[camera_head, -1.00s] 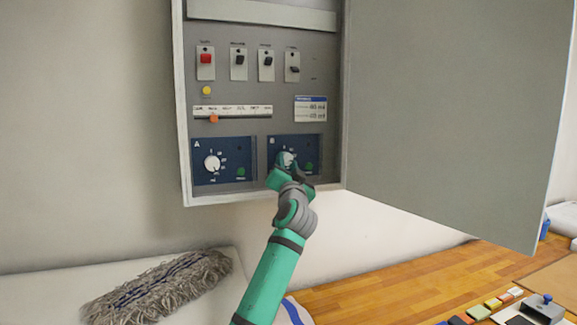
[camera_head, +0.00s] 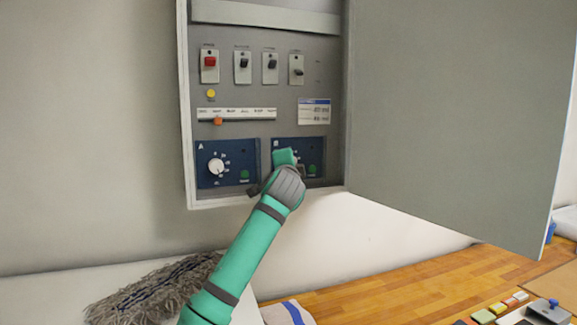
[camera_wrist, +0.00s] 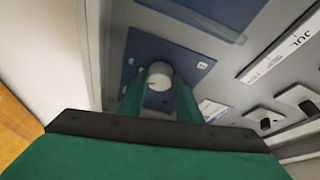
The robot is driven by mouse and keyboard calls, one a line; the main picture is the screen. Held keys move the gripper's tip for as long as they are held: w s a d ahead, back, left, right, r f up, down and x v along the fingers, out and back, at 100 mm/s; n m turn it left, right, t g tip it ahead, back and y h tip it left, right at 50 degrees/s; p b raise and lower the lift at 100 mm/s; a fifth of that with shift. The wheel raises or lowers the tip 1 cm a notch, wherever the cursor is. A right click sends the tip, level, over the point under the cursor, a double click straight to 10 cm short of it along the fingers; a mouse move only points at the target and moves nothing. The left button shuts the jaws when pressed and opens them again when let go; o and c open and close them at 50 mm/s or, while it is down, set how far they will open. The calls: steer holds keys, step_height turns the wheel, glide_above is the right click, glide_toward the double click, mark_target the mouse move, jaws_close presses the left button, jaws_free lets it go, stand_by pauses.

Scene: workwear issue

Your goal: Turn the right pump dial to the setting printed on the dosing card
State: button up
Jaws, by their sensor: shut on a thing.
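The right pump panel B (camera_head: 316,152) is a dark blue plate at the lower right of the open cabinet, with a green button. My arm hides its dial in the head view. In the wrist view the white dial (camera_wrist: 160,75) sits between the green fingers of my gripper (camera_wrist: 160,92), which is shut on it. The dial's setting cannot be read. The dosing card (camera_head: 314,111), white with a blue header, hangs above panel B; its two lines are too blurred to read surely. The left panel A (camera_head: 240,152) has its own white dial (camera_head: 216,167).
Above are several switches, one a red switch (camera_head: 209,62), a yellow lamp (camera_head: 211,94) and a slider with an orange knob (camera_head: 218,121). The open cabinet door (camera_head: 450,120) stands to the right. A grey mop head (camera_head: 150,290) lies below left.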

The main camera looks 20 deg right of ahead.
steer(key=shift+s+d+r+m, duration=0.15)
steer(key=shift+d+m, duration=0.1)
steer(key=shift+m, duration=0.15)
steer(key=o, duration=1)
steer(key=shift+o, duration=0.2)
steer(key=shift+a, duration=0.1)
steer(key=v, duration=1)
steer(key=shift+s+a, duration=0.15)
steer(key=shift+s, duration=0.2)
